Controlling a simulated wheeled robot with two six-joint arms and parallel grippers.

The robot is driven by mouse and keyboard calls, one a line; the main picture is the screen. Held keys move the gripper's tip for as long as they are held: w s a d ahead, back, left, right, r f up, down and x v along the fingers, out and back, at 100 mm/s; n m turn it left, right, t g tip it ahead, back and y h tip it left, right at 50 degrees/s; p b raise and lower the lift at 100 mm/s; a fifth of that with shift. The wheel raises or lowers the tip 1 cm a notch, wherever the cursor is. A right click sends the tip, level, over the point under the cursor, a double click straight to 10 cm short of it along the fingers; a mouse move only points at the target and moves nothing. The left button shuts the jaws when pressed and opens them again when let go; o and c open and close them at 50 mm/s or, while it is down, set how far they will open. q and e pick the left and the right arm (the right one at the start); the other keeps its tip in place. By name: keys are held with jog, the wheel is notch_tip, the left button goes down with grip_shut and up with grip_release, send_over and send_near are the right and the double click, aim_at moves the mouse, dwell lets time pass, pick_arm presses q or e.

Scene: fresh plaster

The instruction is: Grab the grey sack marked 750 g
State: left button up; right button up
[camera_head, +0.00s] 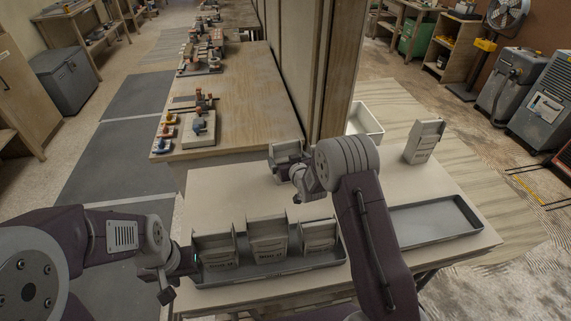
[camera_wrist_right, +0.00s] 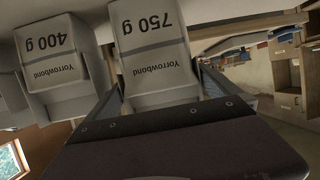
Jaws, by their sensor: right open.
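The grey sack marked 750 g (camera_wrist_right: 152,48) fills the middle of the right wrist view, its print upside down. It stands upright on the table; its top shows in the head view (camera_head: 286,149), partly hidden by my right gripper (camera_head: 287,174). My right gripper (camera_wrist_right: 158,98) is open, with one finger on each side of the sack's near end. I cannot tell whether the fingers touch it. My left gripper (camera_head: 176,279) is beside the grey tray at the front left; its jaw opening is unclear.
A sack marked 400 g (camera_wrist_right: 58,50) stands close beside the 750 g one. Three sacks stand in the front tray (camera_head: 268,268). Another sack (camera_head: 423,141) stands at the table's right rear. A second tray (camera_head: 435,221) at the right is empty. A white bin (camera_head: 366,122) is behind.

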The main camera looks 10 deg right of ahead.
jog(key=shift+w+d+f, duration=0.1)
jog(key=shift+w, duration=0.1)
jog(key=x, duration=0.5)
jog(key=shift+f, duration=0.3)
jog(key=shift+s+r, duration=0.1)
jog(key=c, duration=1.5)
jog(key=shift+r, duration=0.1)
jog(key=shift+c, duration=1.1)
jog(key=shift+r, duration=0.1)
notch_tip(320, 180, up, 18)
jog(key=shift+p, duration=0.3)
